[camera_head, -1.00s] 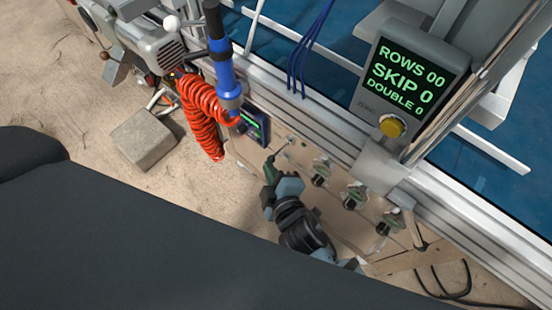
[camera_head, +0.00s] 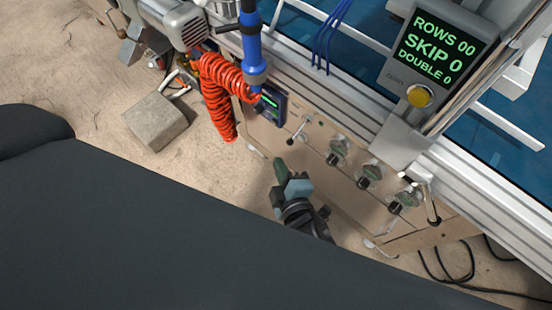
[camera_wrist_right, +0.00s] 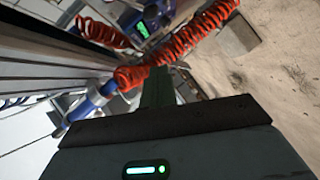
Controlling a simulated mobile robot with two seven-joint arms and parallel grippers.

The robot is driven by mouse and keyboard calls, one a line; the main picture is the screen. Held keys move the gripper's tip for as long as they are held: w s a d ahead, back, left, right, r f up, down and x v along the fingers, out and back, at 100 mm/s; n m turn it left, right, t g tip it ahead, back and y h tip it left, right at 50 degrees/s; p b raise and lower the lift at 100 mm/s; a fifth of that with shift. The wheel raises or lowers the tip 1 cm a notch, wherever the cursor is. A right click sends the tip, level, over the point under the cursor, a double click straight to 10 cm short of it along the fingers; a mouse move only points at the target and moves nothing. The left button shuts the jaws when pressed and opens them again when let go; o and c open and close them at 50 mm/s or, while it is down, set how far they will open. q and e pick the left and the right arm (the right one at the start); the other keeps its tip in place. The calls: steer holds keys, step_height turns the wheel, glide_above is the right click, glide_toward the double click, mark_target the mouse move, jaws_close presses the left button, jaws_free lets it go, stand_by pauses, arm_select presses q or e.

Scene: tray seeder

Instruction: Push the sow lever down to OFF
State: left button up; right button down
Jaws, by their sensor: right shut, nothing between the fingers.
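A small lever (camera_head: 299,130) with a black knob sits at the left end of the tan control panel (camera_head: 338,192). Its handle slants down and to the left, with the knob low. I cannot read a label beside it. My right gripper (camera_head: 280,168) is shut and empty, just below the knob and apart from it in the head view. Its fingers (camera_wrist_right: 158,86) also show in the right wrist view, where I cannot make out the lever. My left gripper is not in view.
Three round dials (camera_head: 369,176) and another lever (camera_head: 433,207) line the panel to the right. A coiled red hose (camera_head: 218,90) hangs at the left, near a small blue-framed display (camera_head: 270,104). A screen (camera_head: 437,52) reads ROWS 00, SKIP 0, DOUBLE 0.

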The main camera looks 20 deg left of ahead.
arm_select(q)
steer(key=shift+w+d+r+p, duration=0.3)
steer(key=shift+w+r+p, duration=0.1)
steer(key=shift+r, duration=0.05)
arm_select(e)
steer(key=s+d, duration=0.5)
steer(key=s, duration=0.1)
steer(key=shift+d+r, duration=0.15)
steer(key=shift+r, duration=0.2)
steer(key=shift+s, duration=0.1)
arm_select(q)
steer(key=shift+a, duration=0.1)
